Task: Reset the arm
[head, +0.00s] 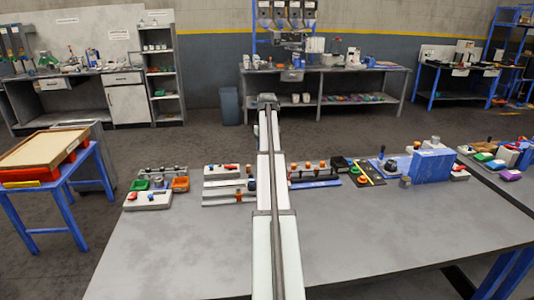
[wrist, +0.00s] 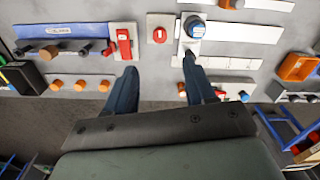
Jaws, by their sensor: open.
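My gripper (wrist: 157,76) is open, with its two dark blue fingers apart and nothing between them in the wrist view. The fingers point toward a row of grey control panels seen from above. A red switch (wrist: 123,42) on a pale plate lies beyond the left finger. A red button (wrist: 159,35) lies beyond the gap between the fingers. A blue knob (wrist: 194,27) on a white base lies beyond the right finger. No contact shows. In the head view my arm stretches straight ahead over the table, and the gripper cannot be made out there.
The grey table (head: 180,250) is bare in front. Panels with knobs (head: 310,170) line its far edge, with a blue block (head: 432,165) at the right. A blue stand with a wooden-topped tray (head: 40,150) is at left. An orange bin (wrist: 297,67) shows in the wrist view.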

